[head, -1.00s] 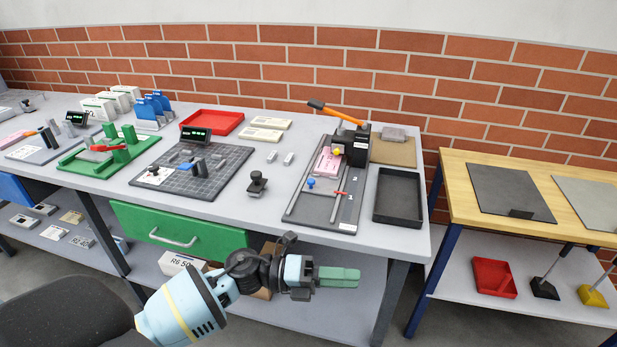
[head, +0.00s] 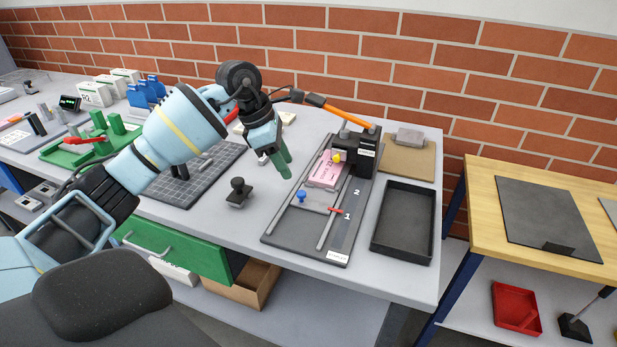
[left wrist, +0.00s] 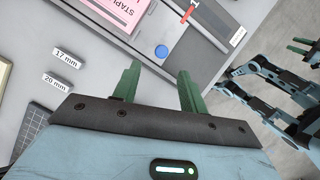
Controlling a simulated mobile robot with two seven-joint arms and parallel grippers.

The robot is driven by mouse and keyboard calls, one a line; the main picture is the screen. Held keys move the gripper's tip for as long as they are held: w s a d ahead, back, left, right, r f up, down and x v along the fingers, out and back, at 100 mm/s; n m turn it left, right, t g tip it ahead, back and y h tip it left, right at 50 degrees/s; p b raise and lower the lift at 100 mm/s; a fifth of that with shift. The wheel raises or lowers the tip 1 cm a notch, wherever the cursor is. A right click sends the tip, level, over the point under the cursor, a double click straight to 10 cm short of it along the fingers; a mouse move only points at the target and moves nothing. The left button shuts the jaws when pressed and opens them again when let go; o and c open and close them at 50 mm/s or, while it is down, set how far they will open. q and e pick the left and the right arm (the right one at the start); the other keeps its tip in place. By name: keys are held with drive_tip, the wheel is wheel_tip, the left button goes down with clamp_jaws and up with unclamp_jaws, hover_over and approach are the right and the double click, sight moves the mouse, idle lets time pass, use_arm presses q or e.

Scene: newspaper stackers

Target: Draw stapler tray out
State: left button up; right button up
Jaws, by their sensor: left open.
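The stapler (head: 360,150) is a black machine with an orange lever at the back of a long dark base (head: 309,243) with rails. A pink sheet (head: 325,171) lies on its tray, with a blue knob (head: 301,196) nearer the front. The left wrist view shows the pink sheet (left wrist: 110,10) and blue knob (left wrist: 162,51) beyond my fingers. My left gripper (head: 279,163) is open and empty, above the table to the left of the tray, apart from the knob. My right gripper (left wrist: 302,45) shows small at the right edge of the left wrist view; its opening is unclear.
A black tray (head: 404,258) stands right of the stapler base. A black stamp-like handle (head: 238,192) stands to the left. A green drawer (head: 180,247) is under the table edge. A wooden table (head: 480,228) is at right.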

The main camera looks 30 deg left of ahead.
sight(301, 192)
use_arm(q)
drive_tip(key=x, duration=0.7)
drive_tip(key=shift+d+f, duration=0.25)
drive_tip(key=shift+f, duration=0.1)
use_arm(e)
drive_tip(key=shift+s, duration=0.5)
use_arm(q)
clamp_jaws()
use_arm(e)
drive_tip(key=shift+s+f, duration=0.1)
drive_tip(key=shift+s, duration=0.4)
